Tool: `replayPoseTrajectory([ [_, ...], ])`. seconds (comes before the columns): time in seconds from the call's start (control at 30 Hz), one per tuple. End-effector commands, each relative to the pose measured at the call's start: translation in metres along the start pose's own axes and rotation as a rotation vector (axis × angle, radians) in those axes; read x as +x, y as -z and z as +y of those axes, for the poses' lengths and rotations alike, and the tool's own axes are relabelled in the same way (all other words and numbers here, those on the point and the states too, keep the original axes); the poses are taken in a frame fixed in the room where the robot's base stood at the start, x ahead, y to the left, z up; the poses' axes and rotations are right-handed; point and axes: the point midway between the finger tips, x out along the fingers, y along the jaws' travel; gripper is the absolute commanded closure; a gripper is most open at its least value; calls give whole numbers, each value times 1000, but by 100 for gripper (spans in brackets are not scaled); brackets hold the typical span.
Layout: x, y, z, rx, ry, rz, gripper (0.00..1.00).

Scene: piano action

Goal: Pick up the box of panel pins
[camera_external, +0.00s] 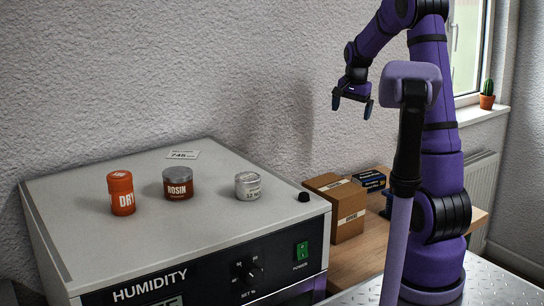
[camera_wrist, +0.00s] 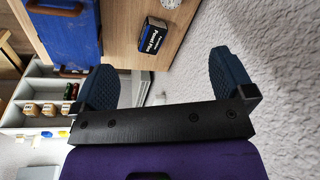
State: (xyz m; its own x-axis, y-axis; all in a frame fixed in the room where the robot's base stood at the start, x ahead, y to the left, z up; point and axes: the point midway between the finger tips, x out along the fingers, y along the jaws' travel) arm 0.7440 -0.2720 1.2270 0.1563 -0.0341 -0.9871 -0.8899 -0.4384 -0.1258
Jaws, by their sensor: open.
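The box of panel pins (camera_wrist: 154,36) is a small dark box with white lettering, lying on a wooden surface near its edge in the wrist view. In the external view a small black and blue box (camera_external: 369,181), which looks like the same one, sits behind the brown cardboard box. My gripper (camera_external: 352,105) is open and empty, held high near the wall, well above that surface. Its two blue fingers also show in the wrist view (camera_wrist: 166,78), with the box beyond the gap between them and apart from them.
A brown cardboard box (camera_external: 334,212) stands beside the pins on the wooden surface (camera_external: 352,262). The humidity cabinet (camera_external: 120,240) carries an orange jar (camera_external: 121,193), a rosin tin (camera_external: 177,184) and a silver tin (camera_external: 248,187). A blue case (camera_wrist: 66,40) lies left in the wrist view.

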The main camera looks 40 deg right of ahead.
Motion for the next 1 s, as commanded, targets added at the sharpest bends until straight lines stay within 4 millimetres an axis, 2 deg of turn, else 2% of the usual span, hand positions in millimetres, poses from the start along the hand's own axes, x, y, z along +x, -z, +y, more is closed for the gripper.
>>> replayPoseTrajectory([
  [0.03, 18, 16, 0, 46, -15, -10, 0],
  [0.3, 109, 89, 10, 296, -78, -39, 0],
  [0.5, 177, 132, 30, 465, -122, -54, 0],
  [0.6, 202, 144, 38, 522, -138, -58, 0],
  [0.77, 222, 154, 46, 570, -150, -60, 0],
  [1.0, 242, 154, 49, 578, -153, -61, 0],
])
